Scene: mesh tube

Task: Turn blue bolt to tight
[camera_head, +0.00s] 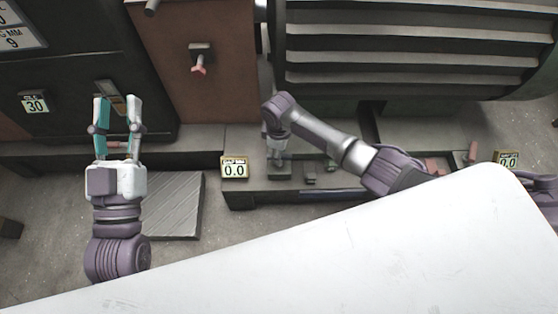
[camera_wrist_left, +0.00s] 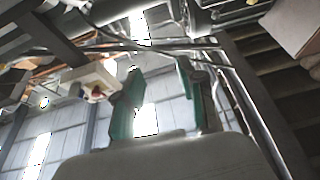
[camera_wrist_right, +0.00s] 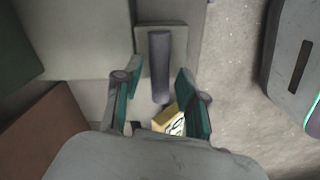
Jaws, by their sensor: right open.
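No clearly blue bolt shows in the head view. In the right wrist view a dull grey-violet cylinder (camera_wrist_right: 160,62) stands out from a pale square plate (camera_wrist_right: 170,35), between the fingertips; I cannot tell whether it is the bolt. My right gripper (camera_wrist_right: 158,75) is open around the cylinder's line, with visible gaps on both sides. In the head view it points down at the low ledge, partly hidden by its wrist. My left gripper (camera_head: 117,98) is open and empty, fingers pointing up in the picture, before the dark cabinet; its open fingers also show in the left wrist view (camera_wrist_left: 157,70).
Another display (camera_head: 508,160) is at the far right. A brown panel (camera_head: 190,110) has a red-tipped handle (camera_head: 198,66). A large ribbed machine (camera_head: 410,65) stands behind.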

